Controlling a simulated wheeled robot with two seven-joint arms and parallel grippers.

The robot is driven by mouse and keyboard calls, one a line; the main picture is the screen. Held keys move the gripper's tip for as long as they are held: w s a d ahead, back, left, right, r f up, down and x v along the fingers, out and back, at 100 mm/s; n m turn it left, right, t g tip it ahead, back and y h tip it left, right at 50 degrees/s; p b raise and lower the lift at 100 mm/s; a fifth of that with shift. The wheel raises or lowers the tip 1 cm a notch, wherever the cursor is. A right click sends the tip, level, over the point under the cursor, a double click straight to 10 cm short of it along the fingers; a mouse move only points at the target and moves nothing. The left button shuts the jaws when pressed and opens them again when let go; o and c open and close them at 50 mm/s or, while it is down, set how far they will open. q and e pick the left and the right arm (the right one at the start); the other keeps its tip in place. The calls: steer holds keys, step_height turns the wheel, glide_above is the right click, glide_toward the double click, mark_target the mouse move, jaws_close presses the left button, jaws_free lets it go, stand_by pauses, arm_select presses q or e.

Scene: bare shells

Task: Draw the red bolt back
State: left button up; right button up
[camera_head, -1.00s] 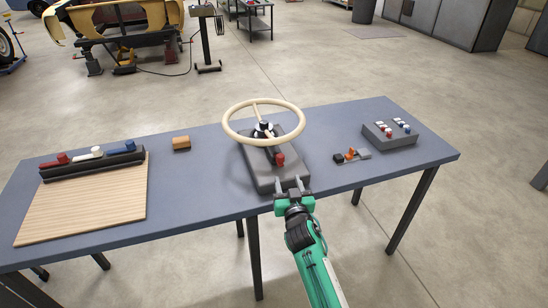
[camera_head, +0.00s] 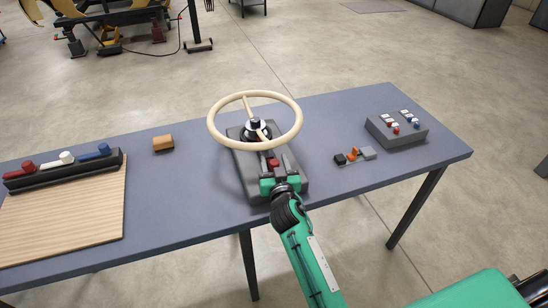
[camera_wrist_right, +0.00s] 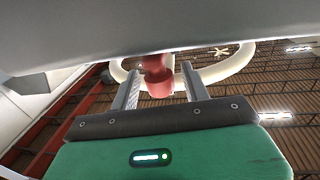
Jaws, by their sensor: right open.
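A red knob (camera_head: 274,163) stands on the grey base (camera_head: 243,168) below the cream steering wheel (camera_head: 297,126). My right gripper (camera_head: 275,173) is open at the knob, one finger on each side. In the right wrist view the red knob (camera_wrist_right: 158,82) shows between the two spread fingers (camera_wrist_right: 161,88), with gaps beside it. Another red handle (camera_head: 20,170) lies at the left end of a black rail (camera_head: 65,177), beside a white and a blue one. My left gripper is not in view.
The wheel rim overhangs the base just beyond my gripper. To the right are a small device with an orange part (camera_head: 353,154) and a grey button box (camera_head: 396,130). A brown block (camera_head: 163,143) and a wooden board (camera_head: 70,215) are at the left. Blue tabletop (camera_head: 190,190) between is clear.

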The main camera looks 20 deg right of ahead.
steer(key=shift+c, duration=0.9)
jaws_close()
steer(key=shift+s, duration=1.65)
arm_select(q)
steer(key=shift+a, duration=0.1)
arm_select(e)
steer(key=shift+c, duration=1)
jaws_free()
steer(key=shift+f, duration=0.1)
steer(key=o, duration=0.4)
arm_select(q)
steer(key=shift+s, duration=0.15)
